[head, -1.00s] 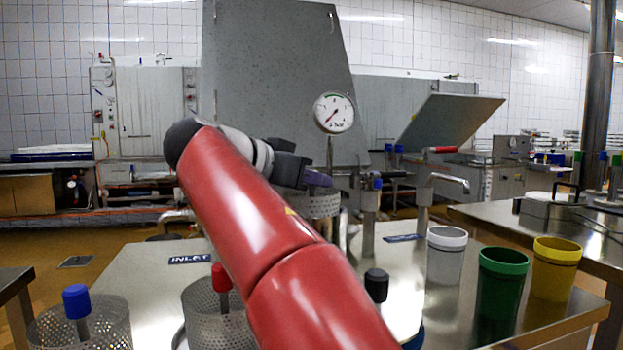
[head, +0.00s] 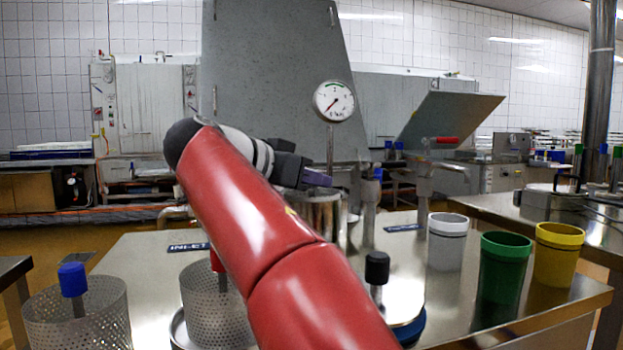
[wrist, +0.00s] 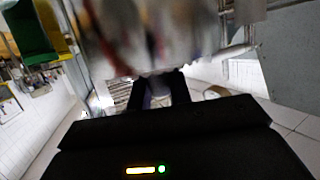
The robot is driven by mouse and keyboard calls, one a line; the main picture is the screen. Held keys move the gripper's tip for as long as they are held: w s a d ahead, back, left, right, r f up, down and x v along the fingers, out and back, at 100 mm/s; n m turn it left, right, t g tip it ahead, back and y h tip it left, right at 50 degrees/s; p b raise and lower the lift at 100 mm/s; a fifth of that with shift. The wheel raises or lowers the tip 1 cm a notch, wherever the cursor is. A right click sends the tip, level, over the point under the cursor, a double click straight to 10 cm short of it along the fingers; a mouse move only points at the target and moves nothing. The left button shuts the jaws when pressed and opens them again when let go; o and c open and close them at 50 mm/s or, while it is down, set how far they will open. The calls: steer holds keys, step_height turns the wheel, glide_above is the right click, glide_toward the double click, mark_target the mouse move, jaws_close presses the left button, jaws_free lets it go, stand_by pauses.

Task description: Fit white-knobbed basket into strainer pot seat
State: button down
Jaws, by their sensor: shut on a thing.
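My gripper (head: 318,180) is at the end of my red arm, over the back of the steel bench. It is shut, with its fingers pointing right in the head view. The white knob is hidden, and the basket it belongs to cannot be made out clearly. A round steel vessel (head: 318,213) shows directly under the gripper; I cannot tell whether it is the strainer pot, the basket or both together. In the wrist view, the fingers (wrist: 156,92) close around a pale, purplish piece, and a blurred grey-brown shape fills the top.
A blue-knobbed basket (head: 105,312) and a red-knobbed basket (head: 205,310) stand at the front left. A black knob (head: 376,268) stands right of my arm. White (head: 446,245), green (head: 503,275) and yellow (head: 556,255) cups stand right. A gauge (head: 333,100) rises behind the gripper.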

steer(key=shift+f+b, duration=1.25)
steer(key=shift+f, duration=0.2)
steer(key=c, duration=1.2)
jaws_free()
steer(key=p+v, duration=0.1)
steer(key=v, duration=0.7)
